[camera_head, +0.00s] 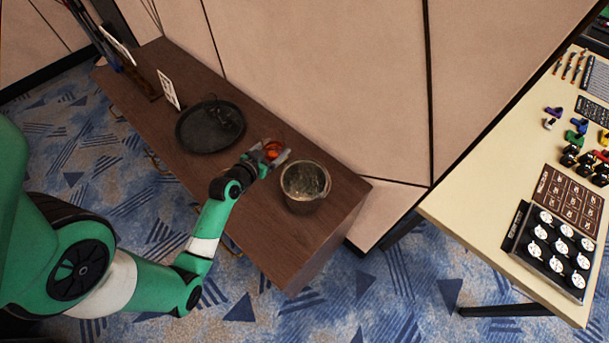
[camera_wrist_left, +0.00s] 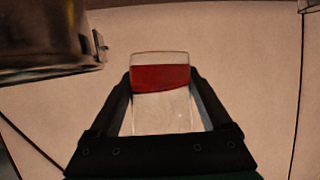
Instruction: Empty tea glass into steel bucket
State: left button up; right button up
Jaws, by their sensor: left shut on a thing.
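My left gripper (camera_head: 266,158) is shut on the tea glass (camera_head: 272,148), a clear glass with red tea in it. In the left wrist view the glass (camera_wrist_left: 160,88) sits between both fingers of the gripper (camera_wrist_left: 163,92), and the tea shows as a red band. I cannot tell how far the glass is lifted or tilted. The steel bucket (camera_head: 304,183) stands on the brown sideboard, just right of the gripper and apart from it. Part of the bucket (camera_wrist_left: 45,45) shows at the upper left of the left wrist view. My right gripper is not in view.
A round black tray (camera_head: 190,141) with dark glassware lies left on the sideboard (camera_head: 275,235). A white card (camera_head: 168,90) stands behind it. Beige wall panels (camera_head: 330,70) rise behind the sideboard. A light table (camera_head: 470,215) with small goods is at the right.

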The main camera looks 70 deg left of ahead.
aim_at(282, 148)
pick_arm(q)
jog(key=shift+w+d+r+p, duration=0.15)
jog(key=shift+r+p, duration=0.15)
jog(key=shift+r, duration=0.3)
jog(key=shift+w+d+r+m+y, duration=0.15)
jog(key=shift+d+m+y, duration=0.15)
jog(key=shift+m+y, duration=0.3)
jog(key=shift+d+m+b, duration=0.2)
jog(key=shift+m+b, duration=0.2)
jog(key=m+y+b, duration=0.1)
jog(key=b, duration=0.2)
jog(key=d+r+m+y+b, duration=0.1)
jog(key=m+b, duration=0.1)
jog(key=b, duration=0.1)
jog(key=w+d+m+y+b, duration=0.1)
jog(key=b, duration=0.2)
jog(key=shift+r+m, duration=0.25)
jog(key=shift+m, duration=0.05)
jog(key=shift+r+m+t+b, duration=0.3)
jog(key=shift+r+m, duration=0.2)
jog(key=shift+r+y, duration=0.1)
jog(key=shift+y, duration=0.2)
jog(key=shift+r+m+b, duration=0.2)
jog(key=shift+m+b, duration=0.15)
jog(key=shift+m, duration=0.15)
jog(key=shift+f+m+t+y+b, duration=0.2)
jog(key=shift+m+t+y+b, duration=0.15)
jog(key=shift+m+b, duration=0.4)
jog(key=shift+d+f+b, duration=0.1)
jog(key=shift+b, duration=0.35)
